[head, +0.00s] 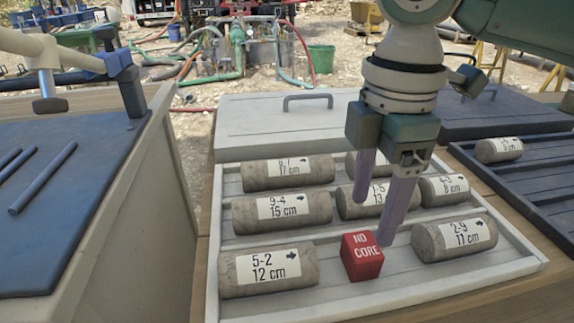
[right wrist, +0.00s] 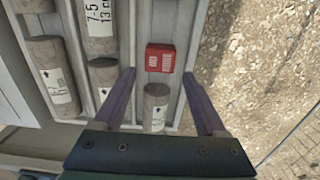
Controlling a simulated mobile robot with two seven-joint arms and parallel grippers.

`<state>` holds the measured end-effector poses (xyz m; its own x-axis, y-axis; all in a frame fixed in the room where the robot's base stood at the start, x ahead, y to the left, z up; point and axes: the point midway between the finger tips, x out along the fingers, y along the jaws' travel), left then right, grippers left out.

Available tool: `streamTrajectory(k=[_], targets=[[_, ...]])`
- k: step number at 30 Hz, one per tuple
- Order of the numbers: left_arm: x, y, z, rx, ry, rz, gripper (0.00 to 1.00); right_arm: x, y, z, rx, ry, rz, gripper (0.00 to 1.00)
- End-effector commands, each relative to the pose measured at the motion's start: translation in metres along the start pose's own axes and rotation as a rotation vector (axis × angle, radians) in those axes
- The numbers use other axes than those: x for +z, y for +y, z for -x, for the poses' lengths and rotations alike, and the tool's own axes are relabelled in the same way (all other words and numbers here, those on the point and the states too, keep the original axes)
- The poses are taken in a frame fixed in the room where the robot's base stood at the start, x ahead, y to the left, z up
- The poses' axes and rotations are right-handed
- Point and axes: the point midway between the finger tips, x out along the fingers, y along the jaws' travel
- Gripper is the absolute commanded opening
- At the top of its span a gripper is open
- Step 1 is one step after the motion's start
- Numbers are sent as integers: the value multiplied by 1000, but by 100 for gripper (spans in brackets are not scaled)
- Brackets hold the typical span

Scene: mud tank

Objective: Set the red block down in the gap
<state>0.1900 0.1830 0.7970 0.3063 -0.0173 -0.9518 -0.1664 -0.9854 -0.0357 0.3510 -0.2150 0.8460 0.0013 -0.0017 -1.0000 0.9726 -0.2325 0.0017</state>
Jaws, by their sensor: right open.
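The red block (head: 361,257), marked "NO CORE", sits in the front row of the pale core tray (head: 520,266). It stands between the 5-2 core (head: 267,271) on its left and the 2-9 core (head: 455,239) on its right, with room on both sides. My right gripper (head: 374,222) is open and empty, its fingers pointing down just behind and above the block. In the right wrist view the block (right wrist: 160,57) lies just beyond the open fingertips, apart from both. My left gripper is not in view.
More labelled cores, such as the 9-4 core (head: 282,211), fill the rows behind. A closed pale lid (head: 275,126) lies behind the tray. A dark tray (head: 540,185) stands at right, a blue-topped bench (head: 80,220) at left. The front-row floor beside the block is bare.

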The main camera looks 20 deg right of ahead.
Motion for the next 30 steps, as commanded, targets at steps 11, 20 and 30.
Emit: streamTrajectory(k=[11,20,30], targets=[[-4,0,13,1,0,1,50,-8,-7,37,1,13,-1,74],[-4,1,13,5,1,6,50,-78,-81,-18,52,242,-235,74],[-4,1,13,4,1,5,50,-32,-146,-34,148,318,-960,74]])
